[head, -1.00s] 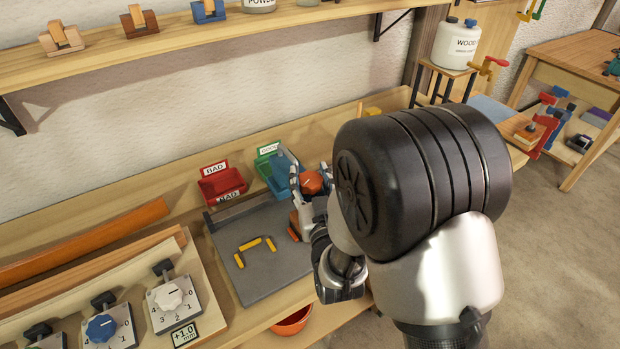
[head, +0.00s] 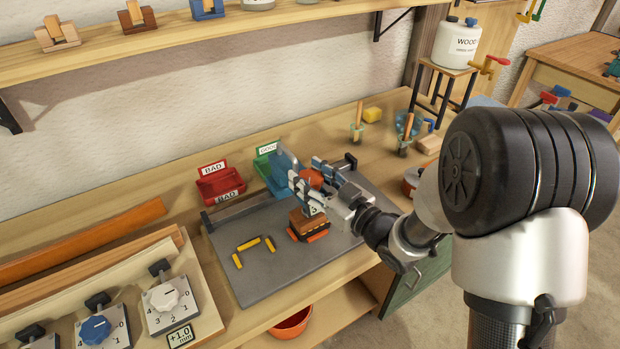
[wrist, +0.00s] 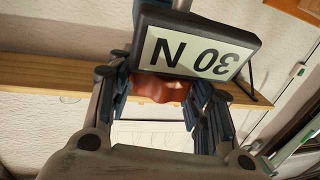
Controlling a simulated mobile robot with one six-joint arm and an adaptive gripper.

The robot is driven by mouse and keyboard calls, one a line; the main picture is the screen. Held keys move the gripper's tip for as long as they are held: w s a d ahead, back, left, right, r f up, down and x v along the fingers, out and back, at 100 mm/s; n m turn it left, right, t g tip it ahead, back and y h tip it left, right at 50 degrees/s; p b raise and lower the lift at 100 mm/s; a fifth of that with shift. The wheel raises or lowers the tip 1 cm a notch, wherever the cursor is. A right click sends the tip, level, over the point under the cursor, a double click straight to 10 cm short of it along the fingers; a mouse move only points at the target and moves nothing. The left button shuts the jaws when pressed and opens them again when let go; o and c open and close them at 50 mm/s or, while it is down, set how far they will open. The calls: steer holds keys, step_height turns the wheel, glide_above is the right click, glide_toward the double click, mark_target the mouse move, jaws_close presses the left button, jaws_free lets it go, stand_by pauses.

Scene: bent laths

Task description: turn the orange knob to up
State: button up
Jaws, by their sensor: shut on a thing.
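The orange knob (head: 309,177) is on a fixture at the back of the grey work plate (head: 290,262). My gripper (head: 312,181) reaches it from the right and is shut on it, with one finger on each side. In the wrist view the knob (wrist: 160,88) shows as an orange shape between the fingers (wrist: 163,100), partly covered by a "30 N" plate (wrist: 190,57), which reads upside down. The knob's pointer and any scale around it are hidden, so I cannot tell which way it points.
A brown block with orange feet (head: 309,222) stands just in front of my gripper. Yellow pieces (head: 255,246) lie on the plate. A red "BAD" bin (head: 220,184) and a green "GOOD" bin (head: 265,158) are behind. White (head: 165,296) and blue (head: 97,328) knobs are front left.

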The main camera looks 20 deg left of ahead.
mark_target(309, 176)
steer(key=n+g+y, duration=0.1)
steer(key=n+g, duration=0.1)
steer(key=n+g+y+p, duration=0.1)
steer(key=g, duration=0.2)
steer(key=shift+w+r+n+g, duration=0.15)
steer(key=shift+n+g, duration=0.15)
steer(key=shift+n, duration=0.1)
steer(key=n+g+p, duration=0.1)
steer(key=g, duration=0.1)
steer(key=n+g, duration=0.2)
steer(key=g, duration=0.1)
steer(key=shift+n+g+p, duration=0.3)
steer(key=shift+p, duration=0.05)
steer(key=n+g, duration=0.1)
steer(key=g, duration=0.1)
steer(key=n+g+h, duration=0.1)
steer(key=n+g, duration=0.1)
steer(key=shift+a+f+g, duration=0.1)
steer(key=shift+f+g, duration=0.1)
steer(key=shift+g, duration=0.2)
steer(key=shift+n+g+h, duration=0.6)
steer(key=shift+n+g, duration=0.3)
steer(key=shift+g, duration=0.2)
steer(key=shift+r+g, duration=0.15)
steer(key=shift+g, duration=0.15)
steer(key=o, duration=1)
step_height(309, 176, up, 10)
steer(key=shift+f, duration=0.1)
